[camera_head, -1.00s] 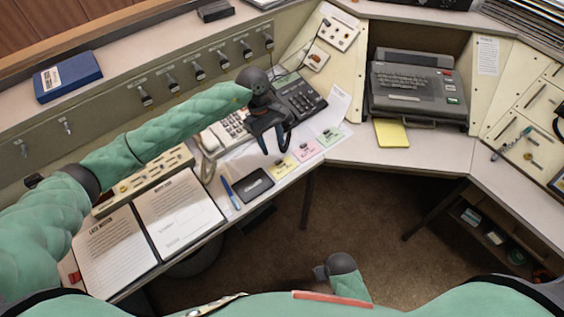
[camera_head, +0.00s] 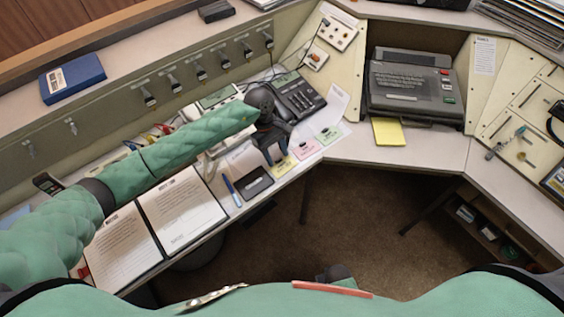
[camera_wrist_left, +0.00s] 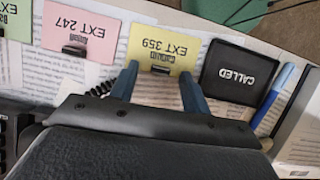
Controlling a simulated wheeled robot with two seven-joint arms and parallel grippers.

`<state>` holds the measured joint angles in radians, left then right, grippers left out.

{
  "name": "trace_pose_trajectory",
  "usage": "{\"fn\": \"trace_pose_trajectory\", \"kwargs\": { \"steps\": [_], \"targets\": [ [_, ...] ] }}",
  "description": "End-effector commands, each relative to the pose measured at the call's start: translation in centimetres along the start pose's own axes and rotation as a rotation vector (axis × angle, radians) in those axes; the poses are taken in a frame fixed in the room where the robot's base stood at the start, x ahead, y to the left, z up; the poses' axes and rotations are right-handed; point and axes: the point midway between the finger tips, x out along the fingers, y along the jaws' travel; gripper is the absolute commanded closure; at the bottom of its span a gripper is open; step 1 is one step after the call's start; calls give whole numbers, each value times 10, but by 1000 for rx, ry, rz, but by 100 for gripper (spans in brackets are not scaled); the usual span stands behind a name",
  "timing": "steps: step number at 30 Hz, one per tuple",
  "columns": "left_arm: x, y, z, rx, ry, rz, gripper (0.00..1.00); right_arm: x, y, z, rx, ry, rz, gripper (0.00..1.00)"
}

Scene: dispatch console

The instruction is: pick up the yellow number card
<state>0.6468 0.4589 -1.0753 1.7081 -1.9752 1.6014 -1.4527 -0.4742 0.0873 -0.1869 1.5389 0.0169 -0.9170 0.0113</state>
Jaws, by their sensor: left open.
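The yellow number card (camera_head: 284,166), marked EXT 359, lies on the papers near the desk's front edge. In the left wrist view the yellow card (camera_wrist_left: 165,36) has a small dark clip at its near edge. My left gripper (camera_head: 277,158) is open and empty at that near edge. In the wrist view its fingertips (camera_wrist_left: 160,72) lie on either side of the clip, overlapping the card in the picture; I cannot tell whether they touch it. A dark end of my right arm (camera_head: 336,272) shows low in the head view, its fingers hidden.
A pink card (camera_head: 306,149) and a green card (camera_head: 328,135) lie to one side, a black CALLED card (camera_head: 257,183) and blue pen (camera_head: 232,191) to the other. A telephone (camera_head: 298,97) stands behind. A yellow notepad (camera_head: 388,131) lies further right.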

Motion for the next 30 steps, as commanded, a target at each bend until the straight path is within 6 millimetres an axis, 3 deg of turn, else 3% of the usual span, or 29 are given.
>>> {"fn": "trace_pose_trajectory", "kwargs": {
  "steps": [6, 12, 14, 28, 30],
  "targets": [
    [0, 0, 0, 0, 0, 0, 53, 1, 0, 0, 0, 1, 0, 100],
    [0, 0, 0, 0, 0, 0, 92, 0, 0, 0, 0, 1, 0, 100],
    [0, 0, 0, 0, 0, 0, 100, 0, 0, 0, 0, 0, 0, 100],
    [-3, 0, 1, 1, 0, 0, 100, 2, 0, 0, 0, -5, 0, 100],
    [-8, 0, 2, 1, 1, 1, 100, -9, -3, -4, 2, -4, -4, 100]
  ]
}}
